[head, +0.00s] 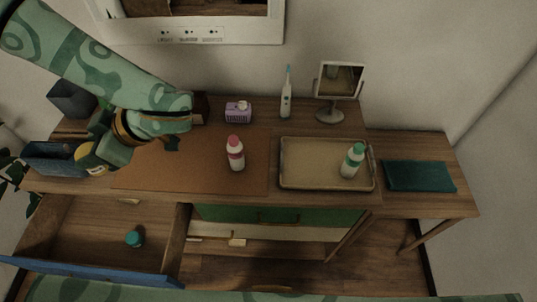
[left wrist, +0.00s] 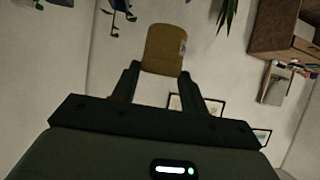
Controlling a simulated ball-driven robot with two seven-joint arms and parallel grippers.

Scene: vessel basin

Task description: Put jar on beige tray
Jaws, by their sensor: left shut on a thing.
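The jar (left wrist: 165,48) shows in the left wrist view as a brownish-yellow rounded thing between the two fingers. In the head view it shows as a small yellow and pale shape (head: 89,162) at the far left, partly hidden by the hand. My left gripper (head: 100,153) is shut on the jar, over the left end of the table by the dark blue bin. The beige tray (head: 282,180) lies right of the middle of the table, well apart from the gripper. My right gripper is not in view.
A white bottle with a green cap (head: 352,161) stands on the tray's right side. A pink-and-white bottle (head: 236,155) stands left of the tray. A mirror (head: 338,90), toothbrush (head: 286,95) and purple box (head: 238,112) stand behind. The tray's left and middle are bare. A drawer (head: 95,235) is open below.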

